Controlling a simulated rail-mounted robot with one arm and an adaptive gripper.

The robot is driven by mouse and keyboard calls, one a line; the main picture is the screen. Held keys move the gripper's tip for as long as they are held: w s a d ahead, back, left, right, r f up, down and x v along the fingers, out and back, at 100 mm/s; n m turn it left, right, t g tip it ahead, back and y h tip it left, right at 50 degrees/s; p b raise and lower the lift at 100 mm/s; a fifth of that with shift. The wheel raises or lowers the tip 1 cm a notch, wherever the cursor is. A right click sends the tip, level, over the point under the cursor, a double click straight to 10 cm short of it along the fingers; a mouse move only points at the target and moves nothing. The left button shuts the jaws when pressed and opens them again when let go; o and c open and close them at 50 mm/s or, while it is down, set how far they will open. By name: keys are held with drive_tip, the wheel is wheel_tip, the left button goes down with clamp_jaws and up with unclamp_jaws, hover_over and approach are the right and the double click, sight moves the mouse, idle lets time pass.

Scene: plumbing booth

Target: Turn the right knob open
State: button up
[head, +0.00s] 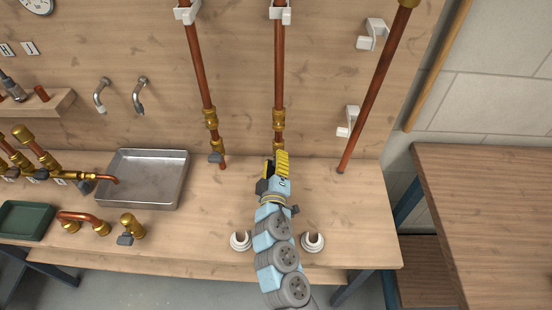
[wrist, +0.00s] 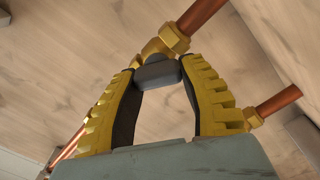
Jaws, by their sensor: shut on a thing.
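The right valve's grey knob (wrist: 158,72) sits between my fingertips in the wrist view, in front of its brass valve body (wrist: 168,42). In the head view that knob is hidden behind my gripper (head: 277,162). The brass fittings (head: 279,120) of this valve show on the middle copper pipe (head: 279,70), just above my gripper. My gripper's yellow ribbed fingers (wrist: 160,85) are shut on the grey knob from the front. The left valve (head: 211,120) is on the copper pipe to the left, with a grey knob (head: 216,157) near the bench.
A bare copper pipe (head: 377,90) leans at the right beside white clips (head: 348,120). A metal tray (head: 146,180) and loose brass fittings (head: 132,225) lie to the left. Two white round holders (head: 313,242) stand on the bench, one on each side of my arm.

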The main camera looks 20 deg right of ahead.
drive_tip(key=n+p, duration=0.1)
drive_tip(key=n, duration=0.3)
drive_tip(key=shift+a+f, duration=0.1)
drive_tip(key=shift+f, duration=0.05)
drive_tip(key=shift+f+n, duration=0.1)
drive_tip(key=shift+n, duration=1)
drive_tip(key=o, duration=1.2)
drive_tip(key=shift+v, duration=5.95)
drive_tip(key=shift+s, duration=0.1)
